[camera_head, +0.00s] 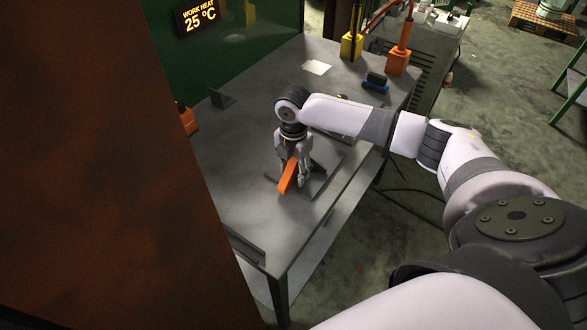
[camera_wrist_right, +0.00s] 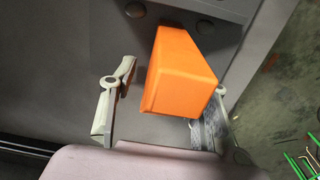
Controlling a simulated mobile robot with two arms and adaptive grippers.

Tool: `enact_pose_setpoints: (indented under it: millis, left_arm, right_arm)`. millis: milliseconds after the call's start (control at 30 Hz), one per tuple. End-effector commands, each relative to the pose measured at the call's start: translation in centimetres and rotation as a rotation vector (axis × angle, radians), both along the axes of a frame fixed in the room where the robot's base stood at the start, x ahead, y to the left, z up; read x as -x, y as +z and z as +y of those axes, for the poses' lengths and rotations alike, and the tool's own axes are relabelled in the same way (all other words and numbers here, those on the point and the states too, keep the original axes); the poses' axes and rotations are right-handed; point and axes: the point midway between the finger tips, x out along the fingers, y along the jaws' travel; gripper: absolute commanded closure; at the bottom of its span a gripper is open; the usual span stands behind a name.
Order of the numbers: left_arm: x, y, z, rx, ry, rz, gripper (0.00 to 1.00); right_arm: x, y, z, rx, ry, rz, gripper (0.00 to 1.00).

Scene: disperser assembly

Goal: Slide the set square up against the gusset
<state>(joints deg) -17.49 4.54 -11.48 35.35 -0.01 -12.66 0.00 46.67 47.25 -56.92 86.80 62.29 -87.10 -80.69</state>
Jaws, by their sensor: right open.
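An orange block (camera_head: 287,177), which looks like the set square, stands on the grey workbench near its middle. In the right wrist view the orange block (camera_wrist_right: 180,72) sits between the two fingers of my right gripper (camera_wrist_right: 174,80). A gap shows between the left finger and the block; the right finger is partly hidden behind it. In the head view my right gripper (camera_head: 294,172) points down over the block with its fingers apart. A dark flat plate (camera_head: 322,183) lies beside and under it. I cannot tell which grey part is the gusset. My left gripper is not in view.
A small grey angle piece (camera_head: 222,98) stands at the back left of the workbench (camera_head: 225,165). A dark bar (camera_head: 246,246) lies near the front edge. Yellow (camera_head: 352,46) and orange (camera_head: 396,62) holders stand at the back right. A rusty panel (camera_head: 100,150) blocks the left.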

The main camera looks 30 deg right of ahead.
Motion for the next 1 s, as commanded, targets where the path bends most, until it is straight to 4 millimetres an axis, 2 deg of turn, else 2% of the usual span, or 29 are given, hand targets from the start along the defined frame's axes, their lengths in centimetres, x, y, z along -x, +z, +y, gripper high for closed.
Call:
enact_pose_setpoints:
  millis: [67, 667, 1000]
  left_arm:
    - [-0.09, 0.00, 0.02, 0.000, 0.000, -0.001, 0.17]
    - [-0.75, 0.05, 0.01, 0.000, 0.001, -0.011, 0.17]
    - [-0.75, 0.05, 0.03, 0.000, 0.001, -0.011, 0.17]
  right_arm:
    - [-0.01, 0.01, 0.01, 0.000, 0.000, 0.000, 0.59]
    - [-0.01, 0.06, 0.02, 0.000, 0.000, -0.001, 0.99]
    - [-0.02, 0.07, 0.01, 0.000, 0.000, -0.001, 1.00]
